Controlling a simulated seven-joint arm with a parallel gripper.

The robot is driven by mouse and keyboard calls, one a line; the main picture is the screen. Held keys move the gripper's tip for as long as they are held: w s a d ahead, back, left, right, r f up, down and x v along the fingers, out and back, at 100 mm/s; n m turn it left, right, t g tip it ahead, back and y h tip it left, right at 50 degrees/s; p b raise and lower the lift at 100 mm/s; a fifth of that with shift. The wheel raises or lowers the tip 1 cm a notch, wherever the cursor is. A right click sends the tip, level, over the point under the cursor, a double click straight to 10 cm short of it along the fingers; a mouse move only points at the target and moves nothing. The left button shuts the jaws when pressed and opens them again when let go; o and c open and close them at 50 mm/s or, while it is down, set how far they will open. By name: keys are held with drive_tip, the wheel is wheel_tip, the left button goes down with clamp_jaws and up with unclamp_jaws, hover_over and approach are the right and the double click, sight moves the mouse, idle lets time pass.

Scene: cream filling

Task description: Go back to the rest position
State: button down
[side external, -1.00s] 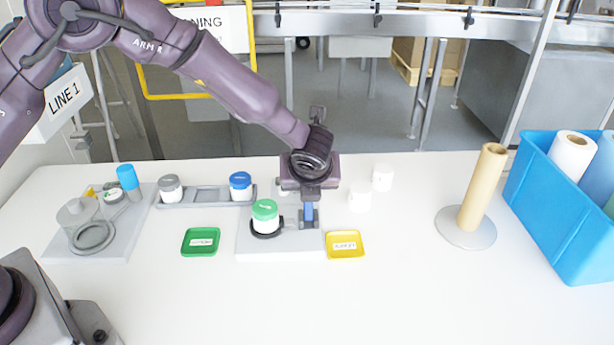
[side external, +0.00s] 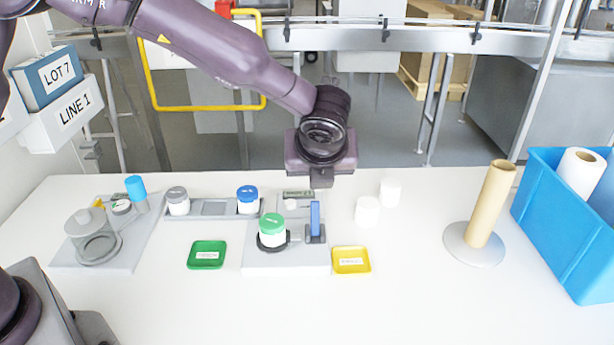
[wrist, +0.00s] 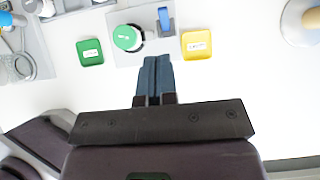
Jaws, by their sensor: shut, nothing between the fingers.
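My gripper (side external: 320,180) hangs in the air above the back of the filling station, with its fingers pointing down. In the wrist view my gripper (wrist: 152,62) has its two dark blue fingers together with nothing between them. Below it, a white jar with a green lid (side external: 271,228) stands upright in a dark ring on the light grey station base (side external: 285,264). A blue upright lever (side external: 315,219) stands to the right of the jar. The green-lidded jar (wrist: 126,38) and blue lever (wrist: 164,20) also show in the wrist view, apart from the fingers.
A green tray (side external: 206,255) and a yellow tray (side external: 351,260) flank the station. A grey rack (side external: 212,210) holds grey-lidded and blue-lidded jars. Two white pots stand to the right. A paper-roll stand (side external: 474,247) and blue bin (side external: 567,235) are at right. The front table is clear.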

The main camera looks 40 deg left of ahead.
drive_tip(key=s+a+r+n+h, duration=0.1)
drive_tip(key=s+a+r+n, duration=0.3)
drive_tip(key=s+n, duration=0.5)
drive_tip(key=s+a+r+n+h, duration=0.2)
drive_tip(key=s+a+r+n, duration=0.2)
drive_tip(key=s+n, duration=0.5)
drive_tip(key=s+a+r+n+h, duration=0.2)
drive_tip(key=s+a+r+n, duration=0.2)
drive_tip(key=s+n, duration=0.4)
drive_tip(key=shift+s+a+r+n+t, duration=0.3)
drive_tip(key=shift+s+a+n, duration=0.15)
drive_tip(key=shift+a, duration=0.3)
